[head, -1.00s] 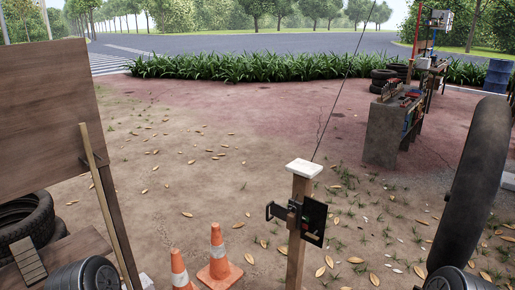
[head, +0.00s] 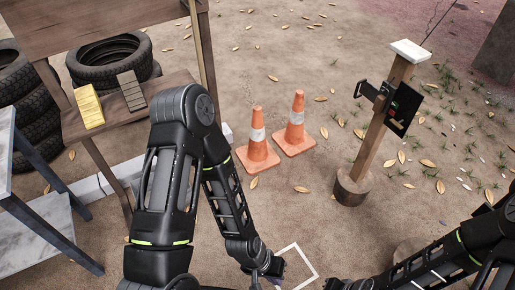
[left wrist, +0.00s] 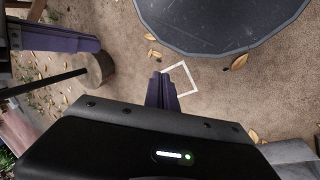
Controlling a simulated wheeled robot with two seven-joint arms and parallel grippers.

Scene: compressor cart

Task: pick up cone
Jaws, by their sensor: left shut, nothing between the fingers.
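Two orange cones with white bands stand upright side by side on the dirt in the head view: a left cone (head: 257,145) and a right cone (head: 296,125). My left gripper (head: 275,266) is low in the head view, nearer to me than the cones and apart from both. Its dark purple fingers (left wrist: 161,90) are together and empty in the left wrist view. No cone shows in that view. My right arm enters the head view at the lower right; its gripper's jaws cannot be made out.
A wooden post (head: 374,140) with a device stands right of the cones. A wooden bench (head: 172,90) with stacked tyres (head: 110,58) is at the left. A white square outline (head: 304,262) is on the ground near my left gripper. Open dirt lies around the cones.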

